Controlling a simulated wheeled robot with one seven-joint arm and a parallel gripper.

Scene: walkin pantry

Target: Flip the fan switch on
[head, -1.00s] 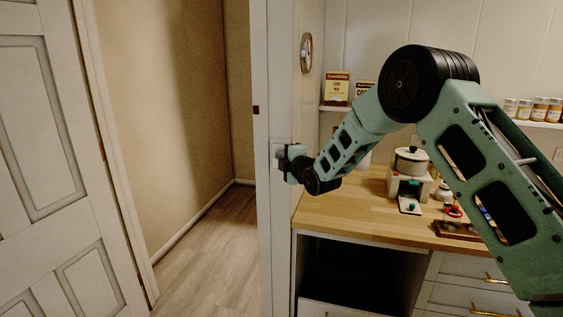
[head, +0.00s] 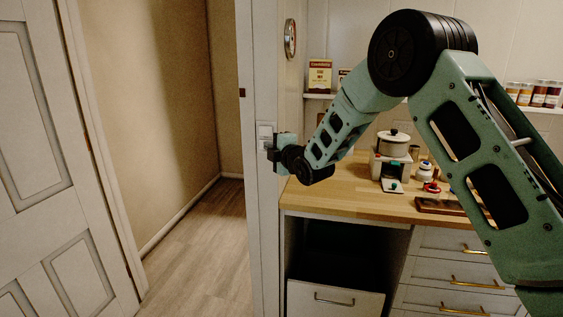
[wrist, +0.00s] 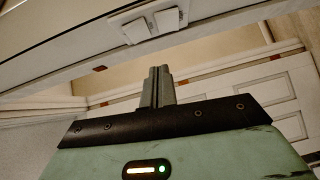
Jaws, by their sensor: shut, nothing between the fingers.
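A white switch plate (head: 264,134) is on the narrow wall end beside the doorway in the head view. In the wrist view it has two white rockers side by side, a left rocker (wrist: 137,30) and a right rocker (wrist: 168,20). No label shows, so I cannot tell which is the fan switch or its setting. My gripper (head: 271,152) is at the lower part of the plate in the head view. In the wrist view my gripper's fingers (wrist: 156,72) are together and empty, with a gap in the picture between the tips and the rockers.
An open doorway with bare floor (head: 205,245) and a panelled door (head: 40,160) are at left.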

